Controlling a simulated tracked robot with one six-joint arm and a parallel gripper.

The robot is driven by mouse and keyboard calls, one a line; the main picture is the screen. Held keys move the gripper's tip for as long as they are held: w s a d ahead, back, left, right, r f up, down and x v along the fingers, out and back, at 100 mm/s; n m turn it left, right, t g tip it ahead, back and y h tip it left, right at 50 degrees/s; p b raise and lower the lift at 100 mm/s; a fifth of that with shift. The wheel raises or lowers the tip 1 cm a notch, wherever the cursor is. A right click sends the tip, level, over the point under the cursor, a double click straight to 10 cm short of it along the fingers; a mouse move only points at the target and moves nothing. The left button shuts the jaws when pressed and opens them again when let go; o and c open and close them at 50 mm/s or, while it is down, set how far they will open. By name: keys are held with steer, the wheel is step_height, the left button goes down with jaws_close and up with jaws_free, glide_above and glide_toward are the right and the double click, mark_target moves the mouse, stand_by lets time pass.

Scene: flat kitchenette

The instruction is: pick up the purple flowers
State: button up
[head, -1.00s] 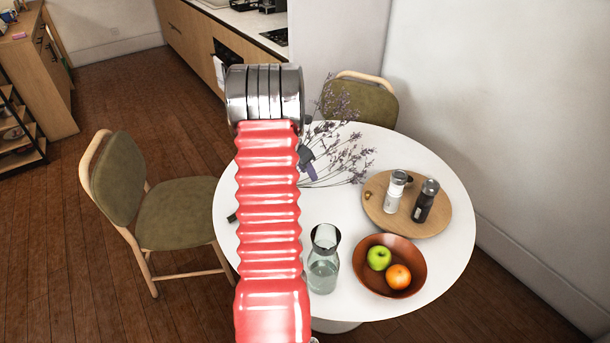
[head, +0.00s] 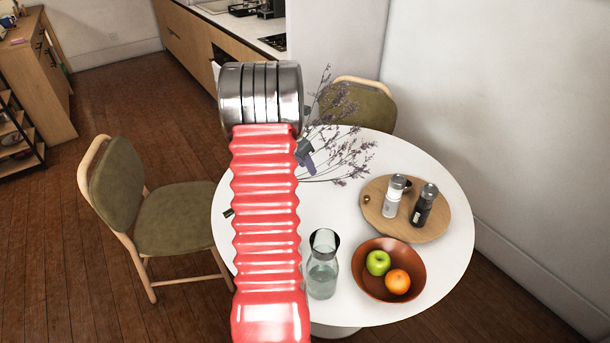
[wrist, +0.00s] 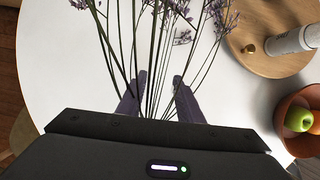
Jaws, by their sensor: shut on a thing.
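The purple flowers (head: 340,150) are long thin stems with small purple blossoms over the far part of the round white table, partly hidden behind my red arm in the head view. In the wrist view the stems (wrist: 150,60) run up from between my two fingers. My gripper (wrist: 158,85) is shut on the stems, with a finger on each side of the bunch. In the head view only a dark part of my gripper (head: 305,155) shows beside my arm. I cannot tell how far the stems are above the table.
The white table (head: 440,270) holds a glass carafe (head: 322,270), a brown bowl (head: 365,280) with a green apple and an orange, and a wooden board (head: 435,228) with two shakers. Chairs stand at the left (head: 120,190) and the back (head: 372,105).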

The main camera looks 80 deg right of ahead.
step_height(320, 180, up, 5)
steer(key=shift+r, duration=0.1)
stand_by(0.7)
